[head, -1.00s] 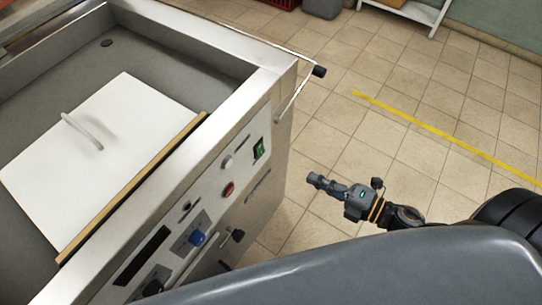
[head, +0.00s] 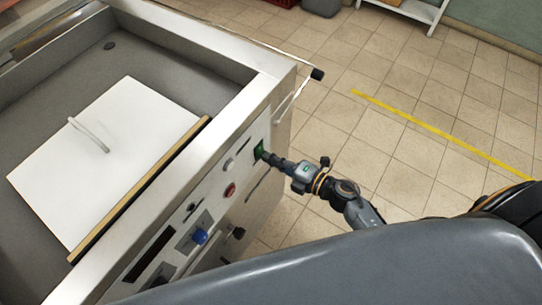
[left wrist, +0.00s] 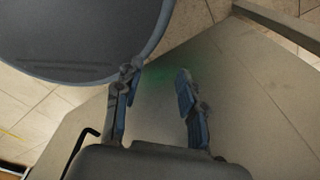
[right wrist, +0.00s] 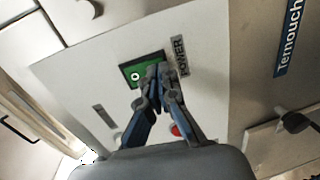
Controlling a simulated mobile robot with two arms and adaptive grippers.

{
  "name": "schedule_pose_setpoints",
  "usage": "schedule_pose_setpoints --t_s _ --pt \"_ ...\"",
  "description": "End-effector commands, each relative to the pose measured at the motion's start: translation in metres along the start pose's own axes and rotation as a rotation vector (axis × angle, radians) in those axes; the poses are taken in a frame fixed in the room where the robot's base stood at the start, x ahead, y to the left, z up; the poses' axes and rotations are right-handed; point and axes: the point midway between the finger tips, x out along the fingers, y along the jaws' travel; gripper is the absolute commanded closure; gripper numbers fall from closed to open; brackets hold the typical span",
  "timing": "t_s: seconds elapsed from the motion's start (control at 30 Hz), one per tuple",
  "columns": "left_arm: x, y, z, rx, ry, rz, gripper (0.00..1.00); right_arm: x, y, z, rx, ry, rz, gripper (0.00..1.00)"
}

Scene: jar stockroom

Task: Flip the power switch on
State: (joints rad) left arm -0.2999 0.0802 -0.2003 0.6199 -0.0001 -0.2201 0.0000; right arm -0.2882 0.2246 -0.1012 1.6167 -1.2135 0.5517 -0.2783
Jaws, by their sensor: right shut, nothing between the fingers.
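The green power switch (head: 259,151) is on the front panel of the metal machine, near its right end. In the right wrist view the green switch (right wrist: 136,74) shows a white round mark and sits beside a POWER label (right wrist: 180,56). My right gripper (head: 268,156) is shut and empty, its fingertips at the switch and covering part of it; I cannot tell if they touch. The same right gripper (right wrist: 158,72) shows in its wrist view. My left gripper (left wrist: 155,78) is open and empty, seen only in the left wrist view.
The front panel also has a red button (head: 230,190), a white knob (head: 229,166) and a blue knob (head: 200,236). A rail with a black end (head: 317,74) sticks out at the machine's corner.

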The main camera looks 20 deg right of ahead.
Motion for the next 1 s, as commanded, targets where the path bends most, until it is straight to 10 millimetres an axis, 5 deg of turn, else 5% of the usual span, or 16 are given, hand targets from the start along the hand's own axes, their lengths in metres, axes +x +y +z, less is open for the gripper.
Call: schedule_pose_setpoints --t_s 0.37,0.6,1.0 --pt "0.001 0.000 0.000 0.000 0.000 0.000 0.60 0.002 -0.001 0.000 -0.001 0.000 0.000 1.00" --pt "0.031 0.001 0.003 0.000 0.000 0.000 0.60 0.009 -0.010 0.000 0.000 0.000 0.058 1.00" --pt "0.024 0.000 -0.001 -0.001 0.004 0.000 0.60 0.006 -0.005 0.005 -0.001 0.002 0.055 1.00"
